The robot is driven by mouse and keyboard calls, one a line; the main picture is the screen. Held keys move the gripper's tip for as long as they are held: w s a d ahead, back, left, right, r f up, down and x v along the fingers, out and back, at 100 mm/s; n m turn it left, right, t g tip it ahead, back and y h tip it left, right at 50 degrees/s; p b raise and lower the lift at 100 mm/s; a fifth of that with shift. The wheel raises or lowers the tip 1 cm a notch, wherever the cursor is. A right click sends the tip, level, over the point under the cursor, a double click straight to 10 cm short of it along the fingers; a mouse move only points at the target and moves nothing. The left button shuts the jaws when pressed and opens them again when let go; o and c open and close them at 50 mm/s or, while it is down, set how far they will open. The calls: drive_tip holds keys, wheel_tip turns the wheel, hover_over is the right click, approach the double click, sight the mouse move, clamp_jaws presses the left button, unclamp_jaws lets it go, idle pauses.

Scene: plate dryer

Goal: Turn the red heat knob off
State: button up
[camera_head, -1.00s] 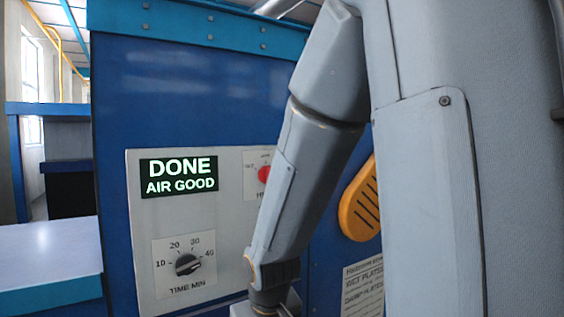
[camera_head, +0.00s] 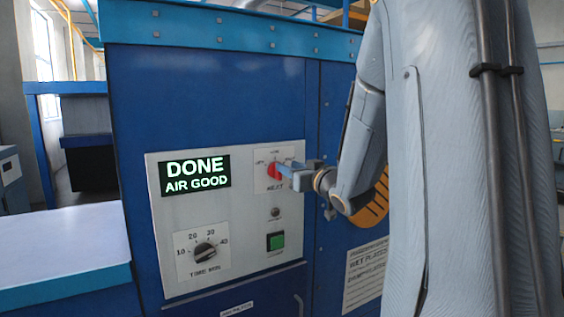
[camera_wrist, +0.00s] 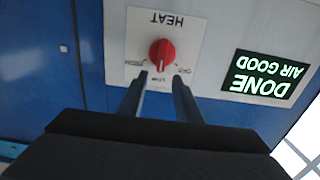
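The red heat knob (camera_head: 274,171) is on a white HEAT plate on the dryer's control panel. In the wrist view, which is upside down, the knob (camera_wrist: 162,53) is in front of my gripper (camera_wrist: 161,78). Its pale pointer line seems to point at the middle label, which looks like LOW; the side labels are too small to read surely. My gripper's two fingers are apart, one toward each side of the knob, with nothing between them. In the head view my gripper (camera_head: 286,172) is right beside the knob; contact cannot be told.
The display (camera_head: 195,176) reads DONE, AIR GOOD. A black time dial (camera_head: 205,251) is below it. A green button (camera_head: 276,241) and a small round lamp (camera_head: 275,213) are under the heat knob. A pale worktop (camera_head: 60,245) is at the left.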

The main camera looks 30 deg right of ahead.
sight(272, 171)
drive_tip(key=w+p, duration=0.1)
drive_tip(key=w, duration=0.4)
drive_tip(key=shift+w+a, duration=0.1)
drive_tip(key=shift+w, duration=0.05)
drive_tip(key=shift+c, duration=0.4)
clamp_jaws()
